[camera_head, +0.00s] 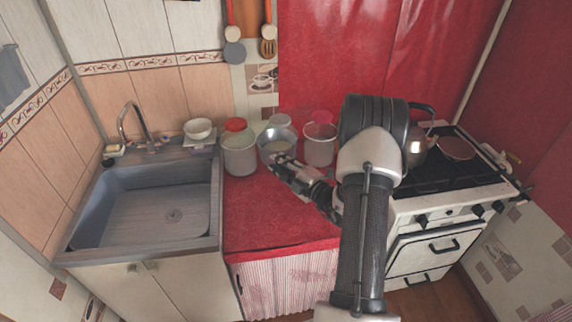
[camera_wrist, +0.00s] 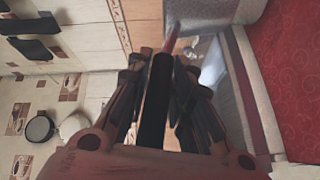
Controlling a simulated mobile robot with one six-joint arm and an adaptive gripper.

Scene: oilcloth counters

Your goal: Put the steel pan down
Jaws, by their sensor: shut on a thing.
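The steel pan (camera_head: 277,141) shows in the head view as a round silvery vessel at the back of the red counter, among the jars. My gripper (camera_head: 281,163) is just in front of it and shut on its handle. In the wrist view, a long dark handle (camera_wrist: 155,100) runs between the fingers of my gripper (camera_wrist: 160,85). I cannot tell whether the pan's base touches the counter or hangs a little above it. My arm covers part of the counter's right side. The red oilcloth counter (camera_head: 255,220) is bare in front of the pan.
A red-lidded jar (camera_head: 239,157) stands close left of the pan, and another jar (camera_head: 318,150) close right. The sink (camera_head: 140,205) with its tap (camera_head: 133,118) is at the left. The stove (camera_head: 445,180) at the right bears a steel kettle (camera_head: 414,153) and a brown pan (camera_head: 457,148).

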